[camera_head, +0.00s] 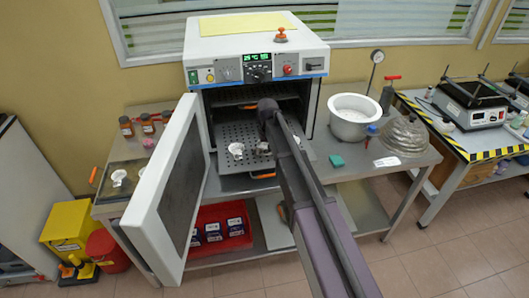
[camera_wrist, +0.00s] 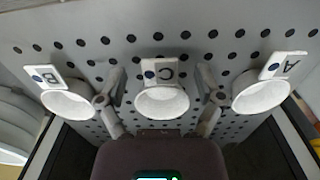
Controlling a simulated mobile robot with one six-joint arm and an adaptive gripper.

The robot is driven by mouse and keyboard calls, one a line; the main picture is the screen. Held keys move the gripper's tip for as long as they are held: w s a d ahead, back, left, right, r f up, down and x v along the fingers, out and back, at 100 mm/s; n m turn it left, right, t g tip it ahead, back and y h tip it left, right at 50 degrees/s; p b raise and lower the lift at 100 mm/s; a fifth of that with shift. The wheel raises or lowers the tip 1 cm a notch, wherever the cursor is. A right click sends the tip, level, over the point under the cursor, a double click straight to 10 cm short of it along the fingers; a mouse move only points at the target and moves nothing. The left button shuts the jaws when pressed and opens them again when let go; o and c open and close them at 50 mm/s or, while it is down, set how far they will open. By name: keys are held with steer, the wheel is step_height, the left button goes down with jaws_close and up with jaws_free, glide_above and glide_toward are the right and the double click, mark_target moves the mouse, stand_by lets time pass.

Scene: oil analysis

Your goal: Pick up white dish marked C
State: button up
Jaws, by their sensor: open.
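The white dish marked C (camera_wrist: 162,101) sits on the perforated metal shelf (camera_wrist: 235,18) in the wrist view, its tag with a blue dot and a letter C lying behind the bowl. My gripper (camera_wrist: 161,84) is open, with one finger on the left and one on the right of dish C, apparently clear of it. The white dish marked B (camera_wrist: 68,102) is to the left, and the white dish marked A (camera_wrist: 260,93) is to the right. In the head view my arm reaches into the open oven and hides part of the shelf.
The oven (camera_head: 258,47) stands with its door (camera_head: 175,190) swung open to the left. One white dish (camera_head: 236,150) shows on the shelf, letter unreadable. Another white dish (camera_head: 118,177) is on the bench at left. A white pot (camera_head: 352,122) stands right of the oven.

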steer(key=shift+f+b, duration=0.45)
steer(key=shift+f, duration=0.25)
jaws_close()
